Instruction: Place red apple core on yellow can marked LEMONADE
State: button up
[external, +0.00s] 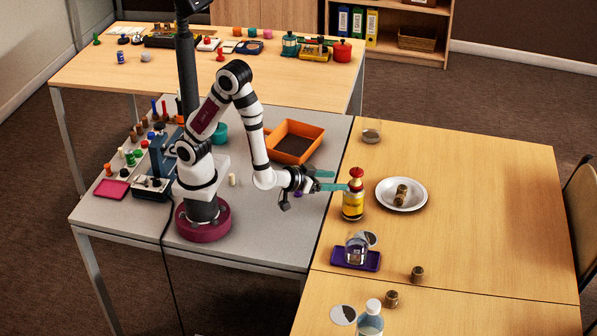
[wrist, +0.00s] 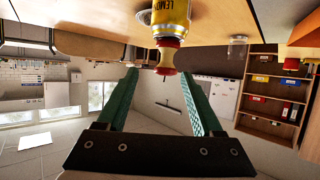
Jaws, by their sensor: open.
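The yellow can (external: 352,207) stands upright on the wooden table, to the left of a white plate. The red apple core (external: 356,176) stands upright on the can's top. The wrist view is upside down: the can (wrist: 172,17), with "LEMON" readable, hangs from the top and the core (wrist: 166,58) shows below it, its stem pointing down. My gripper (external: 342,181) is open, its teal fingers level with the core. In the wrist view the fingertips (wrist: 159,73) lie on either side of the core, with gaps between them and it.
The white plate (external: 420,203) holds a brown piece. A purple tray (external: 341,260) with a clear glass is in front of the can. A clear glass (external: 371,131) stands behind. An orange bin (external: 316,134) is on the grey table. The right of the wooden table is clear.

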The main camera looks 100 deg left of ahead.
jog(key=s+d+r+m+g+h, duration=0.2)
jog(key=d+m+h, duration=0.5)
jog(key=d+h, duration=0.4)
jog(key=s+a+r+m+g+y, duration=0.2)
jog(key=s+a+m+g, duration=0.1)
jog(key=s, duration=0.8)
jog(key=s+a+r+m+g+y, duration=0.1)
jog(key=s+a+m+g, duration=0.3)
jog(key=s, duration=0.7)
jog(key=shift+s+a+r+g+y, duration=0.15)
jog(key=shift+s+r+g+y, duration=0.2)
jog(key=shift+r, duration=0.4)
